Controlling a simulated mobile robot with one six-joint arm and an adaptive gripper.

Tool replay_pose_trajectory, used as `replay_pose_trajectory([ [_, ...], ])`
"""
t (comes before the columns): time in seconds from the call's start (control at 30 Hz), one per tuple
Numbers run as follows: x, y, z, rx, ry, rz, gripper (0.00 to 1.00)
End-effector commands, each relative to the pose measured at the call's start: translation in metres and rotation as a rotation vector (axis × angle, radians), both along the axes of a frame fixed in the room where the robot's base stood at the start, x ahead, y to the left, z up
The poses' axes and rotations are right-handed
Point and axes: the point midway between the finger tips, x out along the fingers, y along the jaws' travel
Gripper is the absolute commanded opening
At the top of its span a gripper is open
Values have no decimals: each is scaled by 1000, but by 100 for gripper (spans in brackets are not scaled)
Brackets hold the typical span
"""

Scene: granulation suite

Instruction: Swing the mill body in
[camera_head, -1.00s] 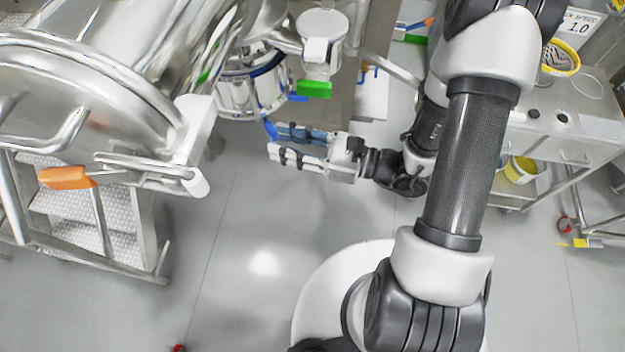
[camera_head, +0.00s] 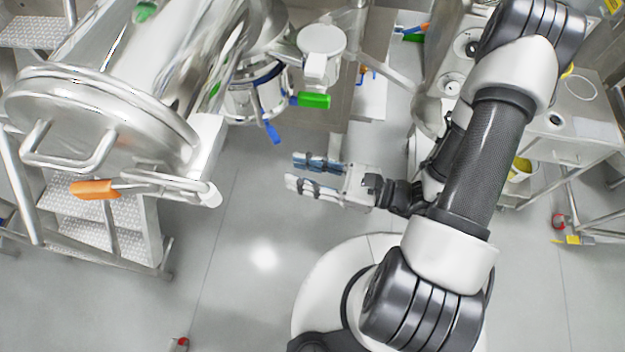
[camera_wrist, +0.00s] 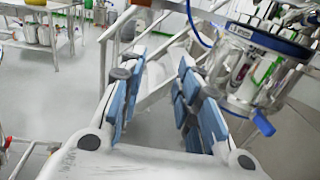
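What I take for the mill body is the shiny steel drum with a dark blue band (camera_head: 240,102), at top centre, left of the green handle (camera_head: 313,100). A blue handle (camera_head: 272,132) hangs from its lower side. In the wrist view the banded drum (camera_wrist: 238,88) is at the upper right, with its blue handle (camera_wrist: 264,122) pointing down. My gripper (camera_head: 297,170) is open and empty, below and right of the blue handle, with clear space between them. Its padded fingers stand apart in the wrist view (camera_wrist: 155,90).
A white-capped cylinder (camera_head: 321,40) stands above the green handle. A steel cart (camera_head: 575,140) is at right. The floor (camera_head: 240,290) at centre is open.

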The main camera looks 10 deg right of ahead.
Motion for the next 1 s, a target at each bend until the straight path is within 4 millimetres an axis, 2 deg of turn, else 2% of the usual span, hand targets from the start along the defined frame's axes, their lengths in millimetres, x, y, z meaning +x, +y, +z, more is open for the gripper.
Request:
replay_pose_trajectory([
  [0.5, -33, -11, 1, 1, 0, -2, 31],
  [1.0, -35, -11, 1, 2, -1, 0, 31],
])
